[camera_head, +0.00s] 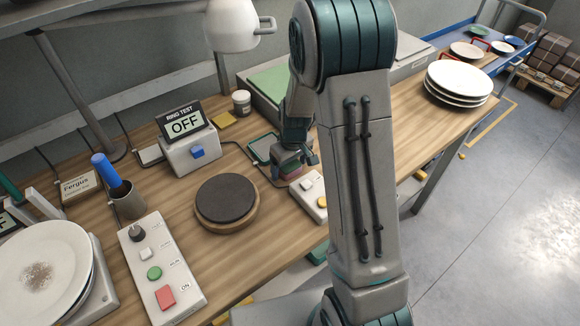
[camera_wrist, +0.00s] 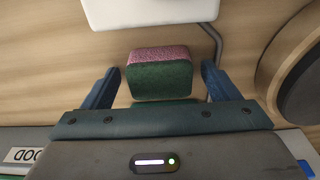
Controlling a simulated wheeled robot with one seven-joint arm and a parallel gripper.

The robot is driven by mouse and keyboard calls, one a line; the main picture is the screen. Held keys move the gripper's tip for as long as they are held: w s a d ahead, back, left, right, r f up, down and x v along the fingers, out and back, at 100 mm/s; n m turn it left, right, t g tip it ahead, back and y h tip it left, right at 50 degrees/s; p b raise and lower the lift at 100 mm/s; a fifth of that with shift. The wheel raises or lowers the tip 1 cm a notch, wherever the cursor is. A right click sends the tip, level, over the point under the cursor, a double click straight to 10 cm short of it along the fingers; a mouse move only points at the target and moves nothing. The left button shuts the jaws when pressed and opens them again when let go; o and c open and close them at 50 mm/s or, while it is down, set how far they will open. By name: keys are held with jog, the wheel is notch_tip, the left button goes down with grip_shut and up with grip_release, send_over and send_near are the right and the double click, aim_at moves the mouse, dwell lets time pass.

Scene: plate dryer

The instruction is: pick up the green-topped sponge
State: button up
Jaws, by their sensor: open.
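The sponge (camera_wrist: 160,78) is a small block with a dark green face and a pink-red part. In the wrist view it lies on the wooden table between the fingers of my gripper (camera_wrist: 160,87). My gripper is open, with one blue finger on each side of the sponge and a visible gap on both sides. In the head view my gripper (camera_head: 294,165) is low over the table, and a pinkish bit of the sponge (camera_head: 291,173) shows beneath it. The rest of the sponge is hidden there by the gripper.
A white box (camera_wrist: 150,12) with a cable lies just beyond the sponge. A dark-topped round turntable (camera_head: 227,197) stands to the left in the head view. A green-edged tray (camera_head: 262,149), a RING TEST box (camera_head: 190,155) and stacked plates (camera_head: 458,82) are also on the table.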

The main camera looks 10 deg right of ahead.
jog(key=c, duration=1.1)
jog(key=shift+o, duration=0.2)
jog(key=shift+r, duration=0.1)
jog(key=shift+r, duration=0.55)
notch_tip(320, 180, up, 2)
jog(key=shift+w+r+b, duration=0.1)
jog(key=shift+r+b, duration=0.15)
jog(key=shift+b, duration=0.2)
jog(key=s+d+r+b, duration=0.2)
jog(key=s+d+r, duration=0.5)
jog(key=s+d, duration=0.1)
jog(key=shift+d, duration=0.3)
jog(key=shift+s+r, duration=0.1)
